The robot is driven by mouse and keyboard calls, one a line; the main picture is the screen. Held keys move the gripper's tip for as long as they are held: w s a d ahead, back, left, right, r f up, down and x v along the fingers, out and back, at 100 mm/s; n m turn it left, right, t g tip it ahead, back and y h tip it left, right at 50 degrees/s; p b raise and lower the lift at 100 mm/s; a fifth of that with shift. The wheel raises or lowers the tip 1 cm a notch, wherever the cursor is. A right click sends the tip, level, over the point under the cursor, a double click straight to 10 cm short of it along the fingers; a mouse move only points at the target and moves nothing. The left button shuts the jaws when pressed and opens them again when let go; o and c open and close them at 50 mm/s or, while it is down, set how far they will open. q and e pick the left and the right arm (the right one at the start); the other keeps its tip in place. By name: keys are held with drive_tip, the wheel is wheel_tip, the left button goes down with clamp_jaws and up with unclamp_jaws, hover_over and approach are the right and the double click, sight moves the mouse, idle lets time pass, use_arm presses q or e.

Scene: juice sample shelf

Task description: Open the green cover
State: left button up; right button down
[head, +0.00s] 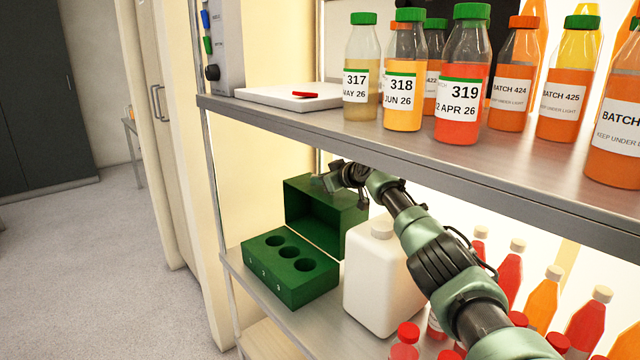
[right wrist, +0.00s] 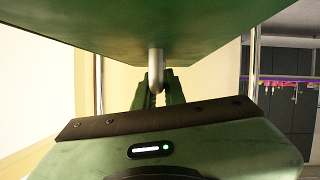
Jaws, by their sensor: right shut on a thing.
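The green box (head: 288,291) sits on the lower shelf, with three round holes in its top. Its green cover (head: 309,222) stands raised at the back of the box, its hollow inside facing the holes. My right gripper (head: 331,181) is at the cover's top edge, and my arm reaches in from the lower right. In the right wrist view the cover (right wrist: 150,30) fills the top, and a grey metal handle (right wrist: 156,70) hangs from it. My right gripper (right wrist: 158,94) is shut on this handle. My left gripper is not in view.
A white jug (head: 380,285) stands just right of the box, under my right arm. Small red and orange bottles (head: 541,298) fill the lower shelf's right. The upper shelf (head: 480,170) overhangs the cover and carries labelled juice bottles. A shelf post (head: 222,200) stands at left.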

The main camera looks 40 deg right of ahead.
sight(337, 197)
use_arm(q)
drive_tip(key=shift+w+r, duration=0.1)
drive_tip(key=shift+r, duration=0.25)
use_arm(e)
drive_tip(key=shift+d+f, duration=0.15)
drive_tip(key=shift+f, duration=0.15)
drive_tip(key=c, duration=1.5)
unclamp_jaws()
drive_tip(key=shift+s+r, duration=0.1)
drive_tip(key=shift+r, duration=0.1)
